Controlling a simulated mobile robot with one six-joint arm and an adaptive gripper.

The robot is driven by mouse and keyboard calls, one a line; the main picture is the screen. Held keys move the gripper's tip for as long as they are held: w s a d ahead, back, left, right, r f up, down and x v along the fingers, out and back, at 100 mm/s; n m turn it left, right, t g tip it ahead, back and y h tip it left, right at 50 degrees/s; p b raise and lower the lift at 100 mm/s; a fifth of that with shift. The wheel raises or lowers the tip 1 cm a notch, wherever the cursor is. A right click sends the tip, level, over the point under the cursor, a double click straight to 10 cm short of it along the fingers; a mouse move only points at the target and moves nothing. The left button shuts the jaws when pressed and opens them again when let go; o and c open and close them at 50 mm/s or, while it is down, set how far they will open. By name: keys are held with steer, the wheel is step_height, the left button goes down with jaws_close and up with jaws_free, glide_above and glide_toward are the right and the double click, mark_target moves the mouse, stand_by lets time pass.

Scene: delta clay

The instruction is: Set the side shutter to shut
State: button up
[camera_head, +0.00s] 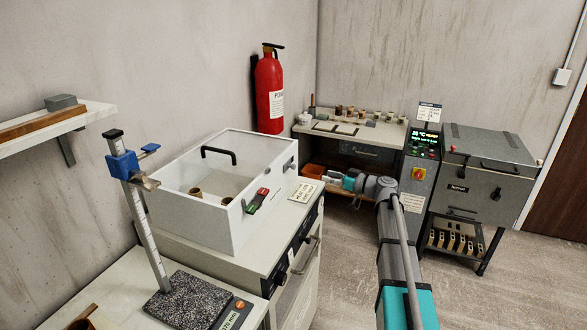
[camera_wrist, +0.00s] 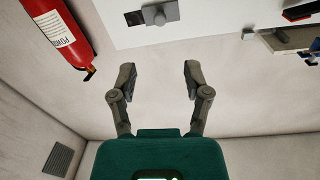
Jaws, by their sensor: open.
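The white box (camera_head: 190,215) with a clear lid stands on a bench cabinet at the left. On its right side wall is a small grey plate with a round knob, which looks like the side shutter (camera_head: 289,164). It also shows in the wrist view (camera_wrist: 166,12) at the top edge, on the white wall.
A red fire extinguisher (camera_head: 269,95) hangs on the wall behind the box. An orange bin (camera_head: 313,171) is behind my gripper. A bench (camera_head: 350,132) with small pots and a grey kiln (camera_head: 487,170) stand at the back. Floor is clear at the right.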

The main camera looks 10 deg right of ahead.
mark_target(293, 167)
steer(key=x, duration=1.3)
steer(key=shift+w+a, duration=0.15)
steer(key=shift+a, duration=0.1)
jaws_close()
